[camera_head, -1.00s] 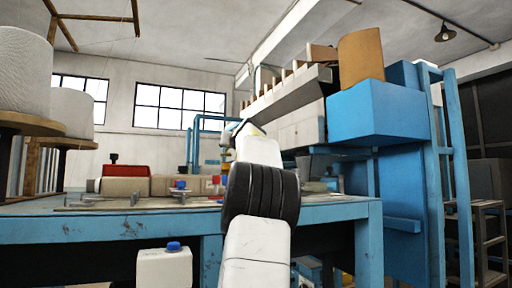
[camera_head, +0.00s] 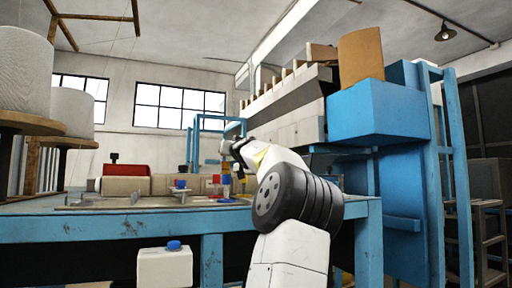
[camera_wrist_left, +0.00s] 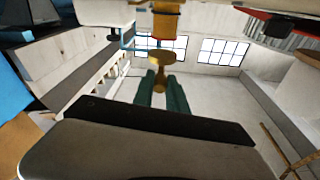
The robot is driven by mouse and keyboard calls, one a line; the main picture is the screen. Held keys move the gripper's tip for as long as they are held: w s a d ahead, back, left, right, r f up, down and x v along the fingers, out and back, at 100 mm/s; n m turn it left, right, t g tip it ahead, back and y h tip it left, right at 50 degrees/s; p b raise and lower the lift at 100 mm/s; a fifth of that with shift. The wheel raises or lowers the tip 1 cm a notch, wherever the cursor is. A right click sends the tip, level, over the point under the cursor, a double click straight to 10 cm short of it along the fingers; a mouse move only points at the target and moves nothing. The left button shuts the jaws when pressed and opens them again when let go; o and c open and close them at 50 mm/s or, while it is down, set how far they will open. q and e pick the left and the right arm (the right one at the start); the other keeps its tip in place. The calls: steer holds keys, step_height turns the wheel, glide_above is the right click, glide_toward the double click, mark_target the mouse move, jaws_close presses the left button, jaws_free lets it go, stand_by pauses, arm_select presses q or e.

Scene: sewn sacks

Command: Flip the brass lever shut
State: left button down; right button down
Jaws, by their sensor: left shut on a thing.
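The brass lever (camera_wrist_left: 161,62) shows in the left wrist view as a small stem with a flat round end, below a yellow-orange body (camera_wrist_left: 166,20). My left gripper (camera_wrist_left: 162,88) has its dark green fingers closed around the lower part of the brass piece. In the head view my left gripper (camera_head: 229,155) is above the blue bench, over a small orange and blue fitting (camera_head: 226,184). The fingertips and the lever are too small there to make out. My right gripper is in neither view.
The blue bench (camera_head: 130,225) carries a beige machine with a red top (camera_head: 125,170) and a small blue-capped fitting (camera_head: 180,185). A white container with a blue cap (camera_head: 164,265) is in front.

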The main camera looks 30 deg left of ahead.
arm_select(q)
steer(key=shift+w+f, duration=0.15)
steer(key=shift+f, duration=0.5)
steer(key=shift+s+d+r+t+y, duration=0.1)
steer(key=shift+s+t+y, duration=0.1)
steer(key=shift+t+y, duration=0.75)
steer(key=shift+r, duration=0.1)
steer(key=c, duration=1.3)
jaws_free()
steer(key=shift+d, duration=0.15)
steer(key=shift+c, duration=0.2)
